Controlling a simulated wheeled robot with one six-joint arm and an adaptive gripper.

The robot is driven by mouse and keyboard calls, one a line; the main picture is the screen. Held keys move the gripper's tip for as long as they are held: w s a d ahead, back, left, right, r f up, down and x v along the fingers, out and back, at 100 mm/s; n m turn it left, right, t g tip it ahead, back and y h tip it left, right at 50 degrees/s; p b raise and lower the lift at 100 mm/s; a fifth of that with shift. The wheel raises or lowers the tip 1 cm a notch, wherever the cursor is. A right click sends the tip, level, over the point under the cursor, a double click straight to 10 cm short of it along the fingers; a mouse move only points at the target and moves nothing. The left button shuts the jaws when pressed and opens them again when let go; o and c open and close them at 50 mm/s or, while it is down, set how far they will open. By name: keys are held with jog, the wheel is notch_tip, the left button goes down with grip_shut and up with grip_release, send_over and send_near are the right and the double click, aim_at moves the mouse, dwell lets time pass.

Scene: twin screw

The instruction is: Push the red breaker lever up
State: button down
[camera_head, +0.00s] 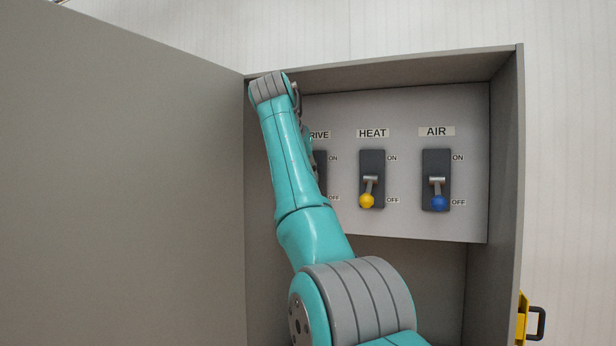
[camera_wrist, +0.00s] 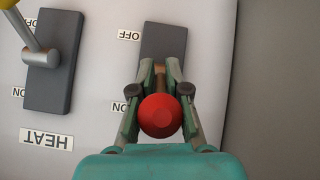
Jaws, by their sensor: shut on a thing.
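The red breaker lever shows in the wrist view as a round red knob (camera_wrist: 160,116) on a dark switch plate (camera_wrist: 163,42). That view is upside down, with OFF at the top and ON lower down. The knob appears toward the ON label's end of the plate. My gripper (camera_wrist: 160,92) is shut on the red knob, one finger on each side. In the head view my arm hides the gripper, the red knob and most of the DRIVE switch plate (camera_head: 321,172); only the plate's right edge shows.
The HEAT lever with a yellow knob (camera_head: 367,201) and the AIR lever with a blue knob (camera_head: 440,203) both point down at OFF. The grey cabinet's right wall (camera_head: 507,150) and open door (camera_head: 120,180) flank the panel. A yellow latch (camera_head: 522,318) sits outside at right.

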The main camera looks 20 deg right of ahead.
jog(key=shift+r+g+y, duration=0.25)
jog(key=shift+g+y, duration=0.05)
jog(key=shift+g, duration=0.2)
dwell(0.5)
jog(key=c, duration=1.2)
grip_release()
jog(key=shift+w+d, duration=0.1)
jog(key=v, duration=0.7)
jog(key=shift+r, duration=0.1)
